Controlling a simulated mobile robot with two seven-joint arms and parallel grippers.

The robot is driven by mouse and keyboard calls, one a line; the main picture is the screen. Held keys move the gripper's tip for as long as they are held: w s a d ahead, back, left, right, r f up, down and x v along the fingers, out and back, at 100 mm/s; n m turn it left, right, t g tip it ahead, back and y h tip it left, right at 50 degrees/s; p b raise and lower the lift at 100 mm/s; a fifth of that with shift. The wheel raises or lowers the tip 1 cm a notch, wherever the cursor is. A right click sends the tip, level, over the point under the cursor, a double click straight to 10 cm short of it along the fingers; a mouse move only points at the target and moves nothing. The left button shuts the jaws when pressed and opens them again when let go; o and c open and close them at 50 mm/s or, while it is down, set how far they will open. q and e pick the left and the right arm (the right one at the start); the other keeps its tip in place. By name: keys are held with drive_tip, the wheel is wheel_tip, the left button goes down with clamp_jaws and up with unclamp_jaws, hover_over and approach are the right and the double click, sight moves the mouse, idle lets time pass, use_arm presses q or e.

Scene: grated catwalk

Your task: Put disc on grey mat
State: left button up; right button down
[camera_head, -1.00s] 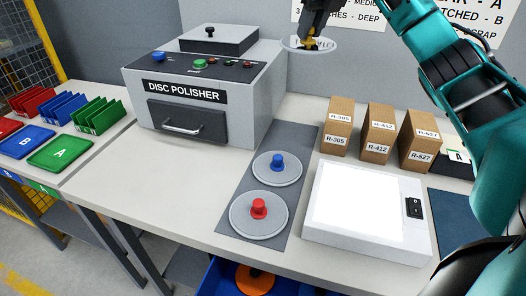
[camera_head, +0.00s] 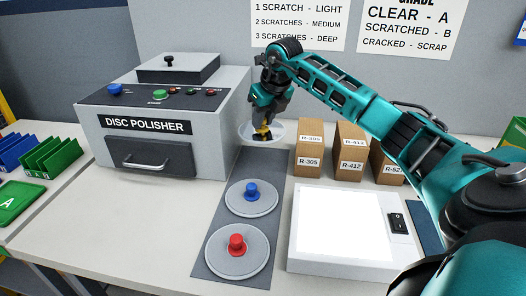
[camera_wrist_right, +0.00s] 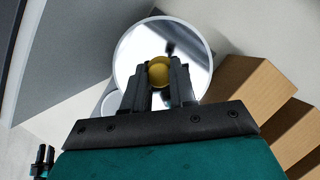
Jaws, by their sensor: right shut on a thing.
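My right gripper (camera_head: 263,127) is shut on the yellow knob of a shiny disc (camera_head: 276,133). It holds the disc above the far end of the grey mat (camera_head: 240,171), between the polisher and the cardboard boxes. In the right wrist view the mirror-like disc (camera_wrist_right: 140,50) and its yellow knob (camera_wrist_right: 159,72) show between the fingers (camera_wrist_right: 160,85). On the mat lie a grey disc with a blue knob (camera_head: 251,191) and a grey disc with a red knob (camera_head: 236,244).
The disc polisher (camera_head: 148,125) stands left of the mat, with its drawer shut. Cardboard boxes (camera_head: 308,150) stand to the right, near the held disc. A white light panel (camera_head: 340,225) lies right of the mat. Green and blue trays (camera_head: 50,155) are at far left.

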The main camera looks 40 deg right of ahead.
sight(269, 134)
wheel_tip(269, 134, down, 10)
drive_tip(key=c, duration=0.9)
unclamp_jaws()
drive_tip(key=v, duration=1.1)
drive_tip(key=shift+r, duration=0.25)
drive_tip(key=shift+s+r, duration=0.2)
drive_tip(key=shift+r, duration=0.15)
drive_tip(key=shift+s+a+f, duration=0.1)
drive_tip(key=shift+a, duration=0.05)
